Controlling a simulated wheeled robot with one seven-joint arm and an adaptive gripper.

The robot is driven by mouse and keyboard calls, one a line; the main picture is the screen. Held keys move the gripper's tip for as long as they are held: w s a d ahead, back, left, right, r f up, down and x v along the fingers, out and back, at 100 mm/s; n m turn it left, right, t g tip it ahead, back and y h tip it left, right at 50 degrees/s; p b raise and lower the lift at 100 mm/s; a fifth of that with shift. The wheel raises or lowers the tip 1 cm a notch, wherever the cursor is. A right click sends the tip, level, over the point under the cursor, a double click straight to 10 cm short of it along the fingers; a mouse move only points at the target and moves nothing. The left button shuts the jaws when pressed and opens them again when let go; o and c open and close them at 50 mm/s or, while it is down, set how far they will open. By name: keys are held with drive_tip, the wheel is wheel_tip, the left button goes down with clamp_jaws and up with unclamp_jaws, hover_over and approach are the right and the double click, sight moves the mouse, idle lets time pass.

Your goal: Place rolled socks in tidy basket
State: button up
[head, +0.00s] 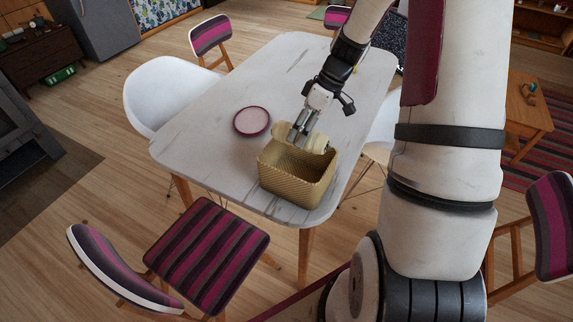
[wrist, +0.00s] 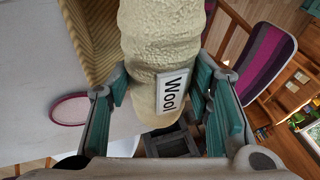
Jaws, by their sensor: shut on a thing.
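The rolled socks (head: 318,144) are a cream, bumpy roll held at the back rim of the basket in the head view. In the wrist view the roll (wrist: 162,45) fills the middle and carries a white "Wool" label. My gripper (head: 298,140) is shut on the socks, with a finger on each side of the roll. The tidy basket (head: 288,182) is woven, straw-coloured and open-topped, standing upright on the table. Part of it shows beside the socks in the wrist view (wrist: 92,40). How high the socks are above the rim is hard to tell.
A pink-rimmed plate (head: 252,121) lies on the pale table (head: 205,138), left of the basket. The basket is close to the table's near right corner. A striped chair (head: 205,255) stands at the front, and a white chair (head: 165,90) is on the left.

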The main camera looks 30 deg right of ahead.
wheel_tip(320, 180, down, 10)
drive_tip(key=shift+w+p, duration=0.35)
drive_tip(key=shift+w, duration=0.05)
idle(0.3)
drive_tip(key=shift+f, duration=0.4)
drive_tip(key=shift+f, duration=0.15)
drive_tip(key=o, duration=1.2)
